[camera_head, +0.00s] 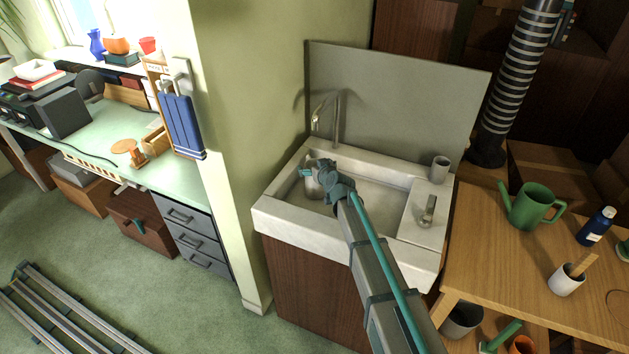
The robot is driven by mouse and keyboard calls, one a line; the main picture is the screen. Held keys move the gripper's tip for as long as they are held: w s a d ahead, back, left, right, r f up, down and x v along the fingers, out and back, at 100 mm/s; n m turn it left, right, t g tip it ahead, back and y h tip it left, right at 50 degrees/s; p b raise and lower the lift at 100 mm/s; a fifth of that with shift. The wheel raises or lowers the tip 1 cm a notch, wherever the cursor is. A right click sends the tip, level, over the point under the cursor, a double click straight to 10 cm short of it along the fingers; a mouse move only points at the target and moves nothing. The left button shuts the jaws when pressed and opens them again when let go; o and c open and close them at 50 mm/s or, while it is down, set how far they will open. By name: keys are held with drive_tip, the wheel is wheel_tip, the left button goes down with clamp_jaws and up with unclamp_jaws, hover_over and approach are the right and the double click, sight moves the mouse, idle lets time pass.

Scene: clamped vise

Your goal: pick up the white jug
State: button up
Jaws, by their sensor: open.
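A pale grey-white vessel (313,188), which looks like the white jug, stands in the left part of the sink basin. My gripper partly covers it, so its handle and full shape are hard to make out. My gripper (314,170) is open over the basin, with its teal fingers at the vessel's upper part. I cannot tell whether the fingers touch it or whether it is between them.
The white sink (345,258) has a raised rim, a tap (337,120) behind, a grey cup (440,168) and a dispenser (428,211) on its right ledge. A wooden table (500,270) at right bears a green watering can (533,207).

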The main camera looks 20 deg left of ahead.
drive_tip(key=shift+w, duration=0.1)
drive_tip(key=shift+c, duration=0.2)
drive_tip(key=c, duration=1.8)
drive_tip(key=shift+c, duration=0.3)
